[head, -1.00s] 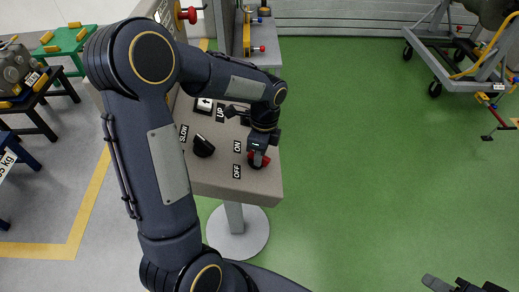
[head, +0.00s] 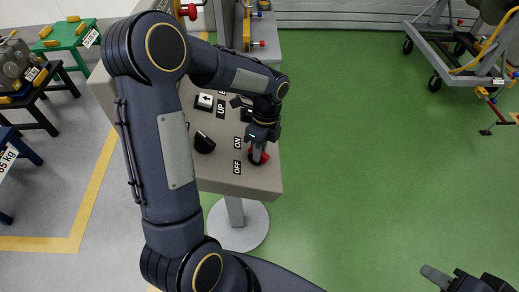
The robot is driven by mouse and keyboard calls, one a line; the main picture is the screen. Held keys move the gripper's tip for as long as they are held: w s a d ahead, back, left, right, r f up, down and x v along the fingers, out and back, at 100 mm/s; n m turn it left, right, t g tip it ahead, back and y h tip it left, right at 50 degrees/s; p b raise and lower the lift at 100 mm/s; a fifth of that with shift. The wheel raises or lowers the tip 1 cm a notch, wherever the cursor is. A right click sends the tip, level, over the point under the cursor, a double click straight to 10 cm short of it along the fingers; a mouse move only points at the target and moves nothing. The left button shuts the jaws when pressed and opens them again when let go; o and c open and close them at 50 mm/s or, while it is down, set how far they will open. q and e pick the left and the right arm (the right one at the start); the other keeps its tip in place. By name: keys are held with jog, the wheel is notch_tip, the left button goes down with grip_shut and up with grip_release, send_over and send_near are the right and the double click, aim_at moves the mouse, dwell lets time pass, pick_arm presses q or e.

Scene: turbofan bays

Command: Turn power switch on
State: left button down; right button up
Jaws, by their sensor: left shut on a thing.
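The grey control console (head: 215,178) stands left of centre with its panel facing up. The red power switch (head: 264,157) is at the panel's right edge, beside the ON label (head: 238,142) and OFF label (head: 237,167). My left gripper (head: 258,152) comes down from above and is shut on the red switch, covering part of it. The switch's exact angle is hard to read. My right gripper (head: 452,278) is at the bottom right, far from the console and partly cut off by the frame edge; its jaw opening is unclear.
A black knob (head: 204,143) and an arrow button (head: 204,102) sit on the panel left of the switch. My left arm hides part of the panel. A wheeled grey stand (head: 450,60) is at the upper right. Green floor between is clear.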

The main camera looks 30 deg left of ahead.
pick_arm(q)
jog(key=c, duration=1.4)
grip_release()
jog(key=shift+r, duration=0.15)
jog(key=b+v, duration=0.1)
jog(key=v, duration=0.6)
jog(key=shift+r, duration=0.3)
jog(key=shift+w, duration=0.1)
